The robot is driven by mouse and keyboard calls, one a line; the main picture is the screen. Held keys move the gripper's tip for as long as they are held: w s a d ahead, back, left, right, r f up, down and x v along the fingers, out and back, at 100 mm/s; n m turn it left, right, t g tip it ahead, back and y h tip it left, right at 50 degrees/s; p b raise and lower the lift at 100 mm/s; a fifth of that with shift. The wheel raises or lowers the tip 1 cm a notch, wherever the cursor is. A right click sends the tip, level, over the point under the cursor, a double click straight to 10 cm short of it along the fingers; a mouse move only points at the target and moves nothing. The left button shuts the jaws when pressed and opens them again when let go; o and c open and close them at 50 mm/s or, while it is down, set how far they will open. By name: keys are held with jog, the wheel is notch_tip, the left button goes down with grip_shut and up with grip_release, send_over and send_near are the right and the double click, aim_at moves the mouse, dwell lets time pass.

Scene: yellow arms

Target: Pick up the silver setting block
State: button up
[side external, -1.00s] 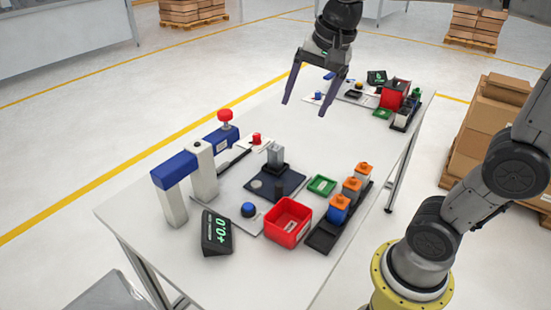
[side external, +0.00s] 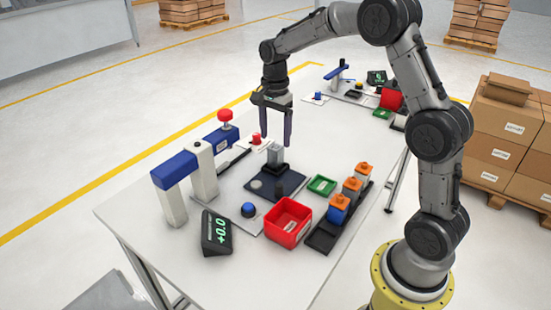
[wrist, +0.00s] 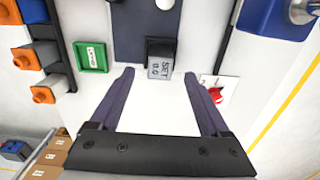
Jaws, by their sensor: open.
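The silver setting block (side external: 275,154) stands upright in a dark holder (side external: 276,168) at the back of the dark blue pad. In the wrist view the block (wrist: 161,68) shows its top face, marked "SET" with a number, ahead of the fingertips and roughly midway between them. My gripper (side external: 276,143) points down over the block, its fingers apart on either side of it in the side view. In the wrist view my gripper (wrist: 157,73) is open with nothing between its fingers. I cannot tell the exact height of the fingertips over the block.
A blue and white press (side external: 188,165) stands further left. A green tray (side external: 321,185), a red bin (side external: 288,222) and blue and orange parts (side external: 338,208) lie to the right.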

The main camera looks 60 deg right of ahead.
aim_at(275, 156)
notch_tip(275, 156, down, 8)
jog(key=shift+d+f, duration=0.1)
jog(key=shift+d, duration=0.05)
dwell(0.4)
jog(key=shift+c, duration=0.3)
grip_shut()
